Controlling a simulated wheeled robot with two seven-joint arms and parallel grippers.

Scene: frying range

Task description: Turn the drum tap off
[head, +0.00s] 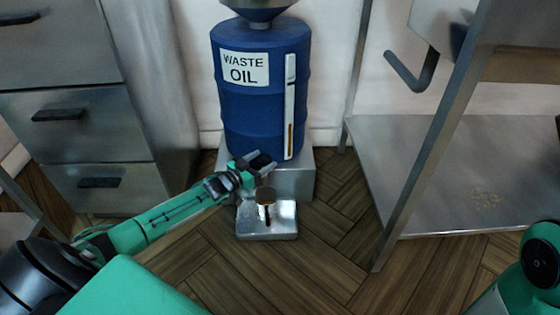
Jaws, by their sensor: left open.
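The blue waste oil drum (248,110) stands upright on a grey block (297,182) against the wall. My left gripper (262,160) is open in front of the drum's lower edge, its fingers pointing at the drum's base. The drum tap cannot be made out; the gripper covers that part of the drum's front. A dark streak shows beneath the brown top. My right gripper is out of view.
A sight gauge (290,105) with brown at its bottom runs up the drum, and a metal funnel (258,12) sits on top. Metal drawers (75,125) stand left. A steel rack with a low shelf (430,175) stands right. Wooden floor (330,240) is clear between.

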